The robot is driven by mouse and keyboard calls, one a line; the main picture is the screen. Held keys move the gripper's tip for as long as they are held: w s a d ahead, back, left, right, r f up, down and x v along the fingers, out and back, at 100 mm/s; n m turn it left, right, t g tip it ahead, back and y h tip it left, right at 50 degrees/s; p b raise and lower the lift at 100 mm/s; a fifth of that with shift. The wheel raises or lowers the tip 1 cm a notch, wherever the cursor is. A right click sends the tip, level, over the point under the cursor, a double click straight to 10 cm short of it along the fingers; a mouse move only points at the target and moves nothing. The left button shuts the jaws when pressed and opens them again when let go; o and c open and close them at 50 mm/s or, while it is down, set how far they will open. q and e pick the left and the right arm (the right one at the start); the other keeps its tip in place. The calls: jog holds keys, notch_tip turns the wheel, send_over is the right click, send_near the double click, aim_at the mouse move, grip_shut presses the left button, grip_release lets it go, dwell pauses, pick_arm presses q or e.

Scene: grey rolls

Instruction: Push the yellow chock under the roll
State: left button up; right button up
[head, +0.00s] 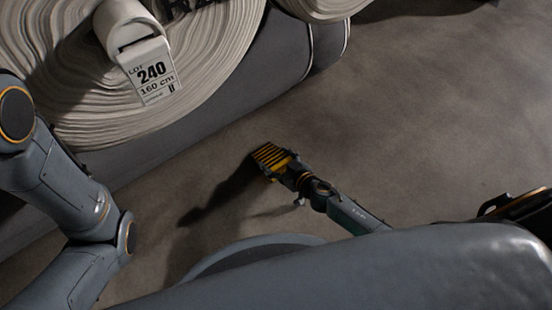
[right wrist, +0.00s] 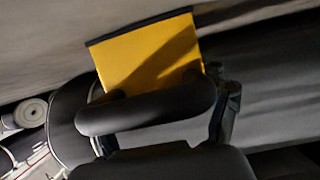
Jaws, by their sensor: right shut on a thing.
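The yellow chock (head: 270,156), with dark stripes on its top, is at the tip of my right gripper (head: 292,175). My right gripper is shut on it. In the right wrist view the chock (right wrist: 150,55) shows a plain yellow face with a dark edge, above the dark gripper (right wrist: 160,105). The large grey roll (head: 215,75) lies at the upper left of the head view, its layered end facing me. The chock is apart from the roll, with bare floor between. My left arm comes in at the left, but its gripper is not in view.
A tag reading LOT 240, 160 cm (head: 152,72) hangs from the core of the roll. Another roll (head: 322,8) shows at the top edge. Open floor (head: 430,110) lies to the right.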

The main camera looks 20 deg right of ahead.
aim_at(265, 152)
jog(key=shift+w, duration=0.15)
jog(key=shift+w+a, duration=0.35)
jog(key=shift+w, duration=0.5)
jog(key=shift+w+a, duration=0.3)
jog(key=shift+w, duration=0.55)
jog(key=shift+w+a, duration=0.35)
jog(key=shift+w, duration=0.5)
jog(key=shift+w+a, duration=0.3)
jog(key=shift+w, duration=0.45)
jog(key=shift+w+a, duration=0.25)
jog(key=shift+w, duration=0.5)
jog(key=shift+w+a+f+b, duration=0.1)
jog(key=shift+w+a+b, duration=0.25)
jog(key=shift+w, duration=0.55)
jog(key=shift+w+a+r+b, duration=0.1)
jog(key=shift+w+a+b, duration=0.2)
jog(key=shift+w, duration=0.65)
jog(key=shift+w+a+f+b, duration=0.1)
jog(key=shift+w+a+b, duration=0.25)
jog(key=shift+w, duration=0.55)
jog(key=shift+w+a+b, duration=0.35)
jog(key=shift+w+b, duration=0.1)
jog(key=shift+w, duration=0.45)
jog(key=shift+w+a+b, duration=0.3)
jog(key=shift+w+b, duration=0.15)
jog(key=shift+w, duration=0.45)
jog(key=o, duration=1.6)
jog(key=shift+o, duration=0.2)
jog(key=shift+w, duration=0.1)
